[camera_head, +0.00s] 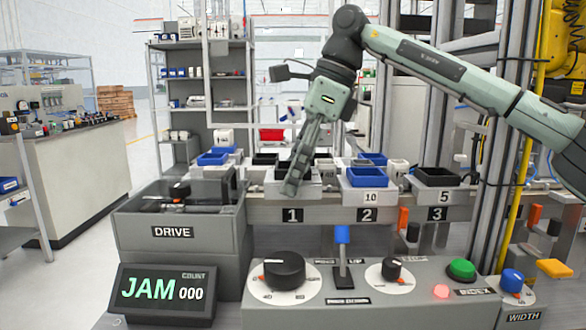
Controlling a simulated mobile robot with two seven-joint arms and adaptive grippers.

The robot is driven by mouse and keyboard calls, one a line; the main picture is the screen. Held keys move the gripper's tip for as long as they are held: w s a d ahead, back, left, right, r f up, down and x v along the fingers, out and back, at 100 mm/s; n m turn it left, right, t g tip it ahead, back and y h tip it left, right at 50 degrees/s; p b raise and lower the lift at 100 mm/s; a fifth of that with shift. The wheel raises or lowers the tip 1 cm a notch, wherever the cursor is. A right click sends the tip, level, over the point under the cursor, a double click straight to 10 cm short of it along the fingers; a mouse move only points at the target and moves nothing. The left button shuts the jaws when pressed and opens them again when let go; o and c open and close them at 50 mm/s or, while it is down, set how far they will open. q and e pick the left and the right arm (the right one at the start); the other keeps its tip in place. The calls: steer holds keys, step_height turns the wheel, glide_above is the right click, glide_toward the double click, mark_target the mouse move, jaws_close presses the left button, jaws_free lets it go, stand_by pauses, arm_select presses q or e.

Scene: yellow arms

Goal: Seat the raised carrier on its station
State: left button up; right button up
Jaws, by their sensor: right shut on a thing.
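A row of carriers stands on the grey rail (330,214) with stations marked 1, 2 and 3. The station 1 carrier (311,184) is pale and partly hidden by my right gripper. The station 2 carrier (369,196) bears a blue bin and the number 10. The station 3 carrier (444,196) bears a black bin and the number 5. My right gripper (291,188) reaches down from above at station 1, its fingers together, apparently on that carrier's wall. I cannot tell whether any carrier sits higher than the others. My left gripper is not in view.
The display (163,294) reads JAM 000. The DRIVE box (173,250) stands left. More bins stand behind the rail.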

steer(key=shift+f, duration=0.3)
stand_by(0.5)
steer(key=o, duration=1.5)
steer(key=shift+f, duration=0.1)
steer(key=shift+r+p, duration=1.25)
steer(key=shift+r, duration=0.15)
steer(key=shift+r+p, duration=0.3)
steer(key=shift+r, duration=1.85)
steer(key=shift+f, duration=0.1)
